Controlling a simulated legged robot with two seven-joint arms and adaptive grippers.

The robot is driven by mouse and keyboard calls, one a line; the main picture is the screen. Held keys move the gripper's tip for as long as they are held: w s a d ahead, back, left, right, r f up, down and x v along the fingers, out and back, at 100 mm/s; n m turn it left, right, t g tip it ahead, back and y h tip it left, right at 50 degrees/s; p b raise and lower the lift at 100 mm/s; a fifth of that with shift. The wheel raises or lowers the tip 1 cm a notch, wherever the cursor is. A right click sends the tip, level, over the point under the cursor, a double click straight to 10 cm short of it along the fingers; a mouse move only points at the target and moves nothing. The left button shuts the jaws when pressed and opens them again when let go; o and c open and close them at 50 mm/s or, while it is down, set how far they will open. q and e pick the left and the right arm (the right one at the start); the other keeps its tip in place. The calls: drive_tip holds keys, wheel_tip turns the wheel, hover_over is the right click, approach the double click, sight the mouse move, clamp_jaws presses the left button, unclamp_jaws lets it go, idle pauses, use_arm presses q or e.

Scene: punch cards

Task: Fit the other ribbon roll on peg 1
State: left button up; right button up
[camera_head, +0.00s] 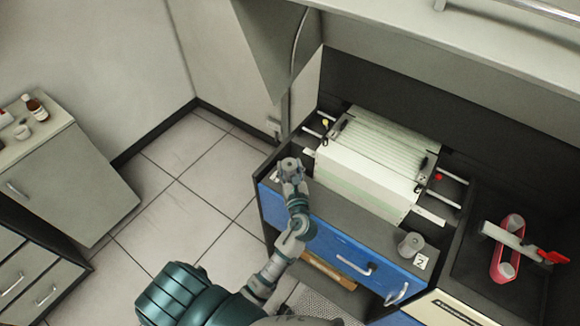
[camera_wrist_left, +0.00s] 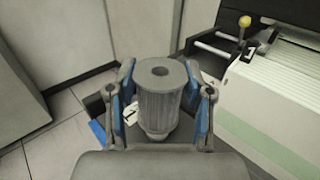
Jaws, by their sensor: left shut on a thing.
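My left gripper (camera_head: 291,168) is over the left end of the blue-fronted cabinet's top. In the left wrist view, its blue-padded fingers (camera_wrist_left: 160,100) are shut on a grey ribbed ribbon roll (camera_wrist_left: 158,92), which stands upright with a dark hole in its top. A paler rounded piece shows under the roll; I cannot tell whether the roll sits on peg 1. A white card (camera_wrist_left: 130,115) lies beside it, partly hidden. Another grey round piece (camera_head: 411,243) stands at the cabinet's right end by a card marked 2 (camera_head: 421,262). My right gripper is not in view.
A white machine with stacked cards (camera_head: 370,165) stands close behind and right of the gripper. A pink loop with two spools (camera_head: 497,260) lies at far right. The floor at left is clear.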

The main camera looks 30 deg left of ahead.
use_arm(q)
drive_tip(key=shift+f+b, duration=0.55)
drive_tip(key=shift+f, duration=0.85)
idle(0.4)
drive_tip(key=o, duration=1.3)
drive_tip(key=v, duration=1.2)
drive_tip(key=shift+d, duration=0.1)
